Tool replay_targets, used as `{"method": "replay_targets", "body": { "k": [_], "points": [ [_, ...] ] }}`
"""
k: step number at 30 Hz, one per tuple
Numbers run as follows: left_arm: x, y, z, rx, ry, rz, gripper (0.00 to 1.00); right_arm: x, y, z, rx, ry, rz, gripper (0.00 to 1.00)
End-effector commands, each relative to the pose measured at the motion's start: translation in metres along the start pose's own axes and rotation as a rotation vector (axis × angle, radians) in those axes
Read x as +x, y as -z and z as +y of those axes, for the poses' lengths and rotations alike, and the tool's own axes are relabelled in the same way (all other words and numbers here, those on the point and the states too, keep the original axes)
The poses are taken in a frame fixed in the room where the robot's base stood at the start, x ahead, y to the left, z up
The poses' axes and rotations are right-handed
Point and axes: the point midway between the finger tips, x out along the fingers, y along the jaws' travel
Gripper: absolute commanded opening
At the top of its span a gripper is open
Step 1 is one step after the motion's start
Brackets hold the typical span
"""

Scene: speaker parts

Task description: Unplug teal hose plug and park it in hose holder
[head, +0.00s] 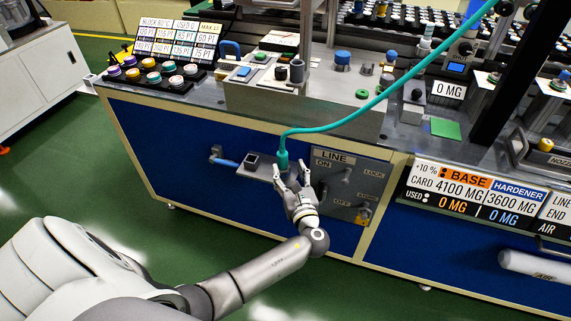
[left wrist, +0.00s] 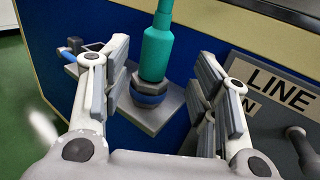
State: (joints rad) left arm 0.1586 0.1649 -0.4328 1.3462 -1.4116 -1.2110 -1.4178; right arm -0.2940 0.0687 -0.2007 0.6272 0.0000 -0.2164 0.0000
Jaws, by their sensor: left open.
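The teal hose plug (head: 283,160) stands upright on a small grey bracket (head: 258,172) on the blue front of the bench. Its teal hose (head: 400,85) runs up and to the right. In the left wrist view the plug (left wrist: 156,52) sits in a dark collar with a blue ring (left wrist: 149,92) on the bracket plate (left wrist: 157,117). My left gripper (head: 291,178) is open, with its fingers (left wrist: 152,85) on either side of the plug and apart from it. A square socket (head: 252,160) shows on the bracket's left part. I cannot tell which fitting is the hose holder.
The LINE panel (head: 335,157) with knobs is just right of my left gripper. A blue-handled valve (head: 222,160) is to the left. Buttons (head: 150,78) and devices crowd the bench top. The green floor (head: 110,190) in front is clear.

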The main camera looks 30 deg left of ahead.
Motion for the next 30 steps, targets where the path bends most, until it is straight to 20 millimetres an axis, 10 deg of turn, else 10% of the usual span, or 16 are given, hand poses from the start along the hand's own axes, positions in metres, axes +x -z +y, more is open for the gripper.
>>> {"method": "replay_targets", "body": {
  "k": [23, 30],
  "points": [
    [0.065, -0.006, 0.005, -0.002, 0.002, 0.004, 0.55, 0.022, -0.017, 0.010, -0.005, -0.012, -0.023, 0.00],
    [0.065, -0.006, 0.005, -0.002, 0.001, 0.004, 0.25, 0.022, -0.016, 0.010, -0.004, -0.012, -0.022, 0.00]
  ]
}}
